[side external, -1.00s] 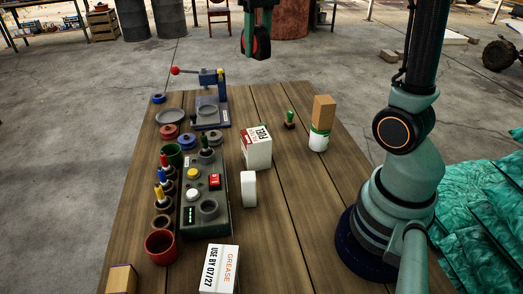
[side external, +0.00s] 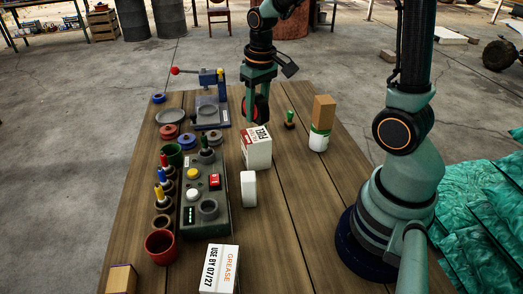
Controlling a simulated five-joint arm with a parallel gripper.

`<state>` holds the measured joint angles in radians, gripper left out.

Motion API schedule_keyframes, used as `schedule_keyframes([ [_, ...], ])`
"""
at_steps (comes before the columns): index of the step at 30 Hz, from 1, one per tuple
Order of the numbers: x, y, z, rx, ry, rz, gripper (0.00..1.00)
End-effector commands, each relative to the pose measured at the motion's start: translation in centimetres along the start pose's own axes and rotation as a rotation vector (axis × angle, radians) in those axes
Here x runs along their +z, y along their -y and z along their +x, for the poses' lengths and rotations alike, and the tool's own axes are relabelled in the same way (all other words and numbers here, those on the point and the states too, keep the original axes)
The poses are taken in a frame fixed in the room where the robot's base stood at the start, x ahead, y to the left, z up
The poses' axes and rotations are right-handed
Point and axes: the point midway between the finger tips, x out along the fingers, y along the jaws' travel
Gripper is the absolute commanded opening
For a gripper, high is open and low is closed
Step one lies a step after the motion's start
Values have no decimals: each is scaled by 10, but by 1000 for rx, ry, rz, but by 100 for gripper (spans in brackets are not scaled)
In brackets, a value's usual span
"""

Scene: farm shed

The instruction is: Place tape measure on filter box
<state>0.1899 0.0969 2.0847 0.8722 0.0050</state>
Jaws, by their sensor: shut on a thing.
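My gripper (side external: 257,117) is shut on a red and black rounded thing, which looks like the tape measure (side external: 262,106). The fingers partly hide it. The filter box (side external: 258,153) is white with a red top part and the word FUEL, and stands upright on the wooden table. My gripper with the tape measure is right over the far part of the box's top in this view. I cannot tell whether the tape measure touches the box or how large any gap is.
A grey control panel (side external: 190,226) with buttons is left of the box. A white block (side external: 248,189) stands in front. A blue press (side external: 212,100) is behind left. The table's right front (side external: 300,225) is clear.

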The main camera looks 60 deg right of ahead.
Motion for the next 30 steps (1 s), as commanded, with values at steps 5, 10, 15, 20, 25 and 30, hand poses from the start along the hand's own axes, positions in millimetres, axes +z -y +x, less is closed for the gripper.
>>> schedule_keyframes([
  [5, 2, 0, 16, 0, 4, 0, 0],
  [10, 4, 0, 40, 0, 3, 0, 0],
  [15, 4, 0, 46, 0, -2, 0, 0],
  [20, 4, 0, 46, 0, -2, 0, 0],
  [25, 4, 0, 49, 0, 0, 0, 0],
  [30, 5, 0, 49, 0, 1, 0, 70],
])
